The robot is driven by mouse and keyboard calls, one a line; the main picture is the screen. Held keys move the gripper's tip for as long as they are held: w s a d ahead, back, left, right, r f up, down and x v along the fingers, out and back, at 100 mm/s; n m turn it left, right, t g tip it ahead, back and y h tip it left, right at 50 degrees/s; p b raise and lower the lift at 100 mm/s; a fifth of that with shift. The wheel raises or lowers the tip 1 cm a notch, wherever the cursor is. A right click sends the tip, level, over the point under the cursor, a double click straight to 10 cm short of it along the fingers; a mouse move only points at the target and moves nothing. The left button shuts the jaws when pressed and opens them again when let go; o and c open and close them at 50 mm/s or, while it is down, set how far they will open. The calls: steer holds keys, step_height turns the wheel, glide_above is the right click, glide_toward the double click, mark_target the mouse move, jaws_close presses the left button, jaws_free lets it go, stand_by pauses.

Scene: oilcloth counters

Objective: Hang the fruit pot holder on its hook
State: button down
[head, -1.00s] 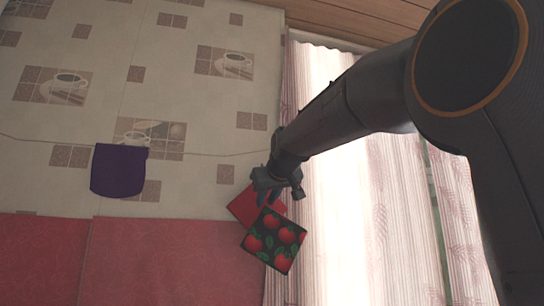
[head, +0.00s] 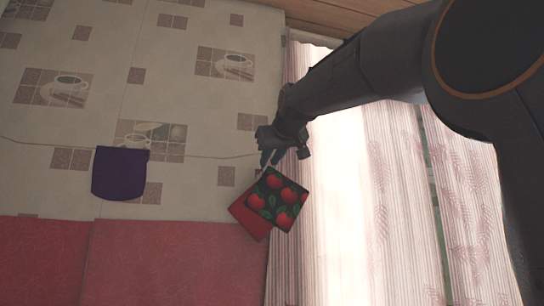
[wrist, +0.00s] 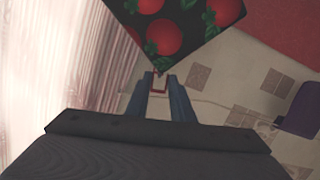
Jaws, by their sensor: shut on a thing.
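The fruit pot holder (head: 277,200) is a dark square with red fruits and green leaves. It also shows at the top of the wrist view (wrist: 185,25). My gripper (head: 267,158) is shut on its corner loop, and the pot holder hangs tilted below the fingers. In the wrist view my fingertips (wrist: 160,84) close around a small red and white piece at the pot holder's corner. In the head view the pot holder overlaps a plain red square (head: 247,218) behind it. I cannot make out the fruit pot holder's hook in either view.
A purple pot holder (head: 119,174) hangs on the tiled wall to the left and shows at the wrist view's right edge (wrist: 300,112). A bright striped curtain (head: 345,220) is close to my arm's right. A red surface (head: 150,265) lies below the wall.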

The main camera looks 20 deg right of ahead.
steer(key=shift+p+x, duration=0.7)
steer(key=shift+x, duration=2.25)
steer(key=shift+f, duration=0.15)
steer(key=c, duration=1.5)
jaws_free()
steer(key=shift+o, duration=0.2)
steer(key=shift+s, duration=0.1)
